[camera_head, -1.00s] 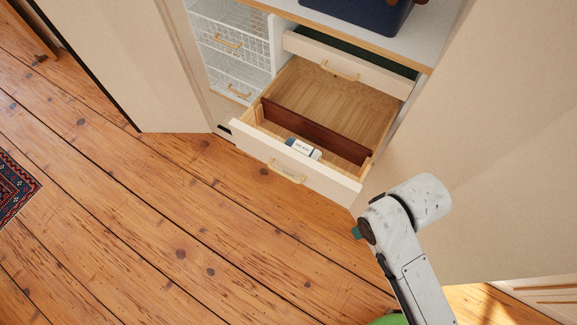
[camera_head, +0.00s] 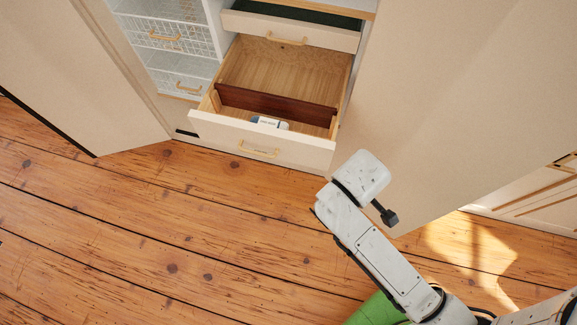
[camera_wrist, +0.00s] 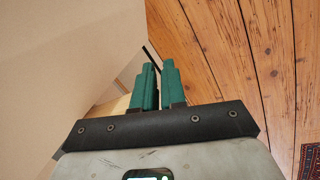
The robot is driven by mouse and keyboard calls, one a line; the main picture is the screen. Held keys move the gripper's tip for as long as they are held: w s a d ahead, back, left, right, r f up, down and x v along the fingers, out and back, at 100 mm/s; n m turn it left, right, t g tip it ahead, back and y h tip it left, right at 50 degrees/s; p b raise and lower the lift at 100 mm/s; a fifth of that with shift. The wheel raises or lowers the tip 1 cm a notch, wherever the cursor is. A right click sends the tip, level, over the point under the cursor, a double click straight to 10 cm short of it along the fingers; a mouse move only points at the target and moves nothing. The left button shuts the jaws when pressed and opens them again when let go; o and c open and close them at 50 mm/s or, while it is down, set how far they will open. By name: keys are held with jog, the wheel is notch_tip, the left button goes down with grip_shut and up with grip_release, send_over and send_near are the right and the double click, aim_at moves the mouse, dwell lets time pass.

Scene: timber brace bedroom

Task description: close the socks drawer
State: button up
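A cream lower drawer (camera_head: 260,143) with a wooden bar handle (camera_head: 259,150) stands pulled well out of the wardrobe in the head view. A dark brown divider (camera_head: 275,103) crosses its wooden interior. A small white and blue item (camera_head: 268,122) lies in its front compartment. The label is too small to read, so I cannot confirm which drawer is for socks. My gripper (camera_wrist: 160,72) shows in the wrist view with its two green fingers close together and nothing held between them. In the head view my arm is right of and in front of the drawer, apart from it; the fingers are hidden.
Above it, a shallower drawer (camera_head: 290,29) with dark green inside is slightly open. Wire baskets (camera_head: 165,38) are at left. Open cream doors stand left (camera_head: 85,75) and right (camera_head: 450,90). Plank floor (camera_head: 170,225) is clear before the drawer.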

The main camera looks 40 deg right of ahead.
jog(key=w+f+n+h+b, duration=0.1)
jog(key=f+n+h+b, duration=0.1)
jog(key=f+n+b, duration=0.1)
jog(key=w+f+n+h+b, duration=0.1)
jog(key=f+n+h, duration=0.1)
jog(key=shift+w+a+f+b, duration=0.25)
jog(key=shift+w+a+b, duration=0.05)
jog(key=shift+w, duration=0.05)
grip_shut()
jog(key=n+t+h+b, duration=0.8)
jog(key=n+t+b, duration=0.25)
jog(key=n, duration=0.75)
send_near(291, 153)
jog(key=shift+m+g, duration=0.25)
jog(key=shift+m, duration=0.05)
jog(key=b+x, duration=0.1)
jog(key=x, duration=0.5)
jog(key=shift+w+d+r, duration=0.2)
jog(key=shift+w, duration=0.2)
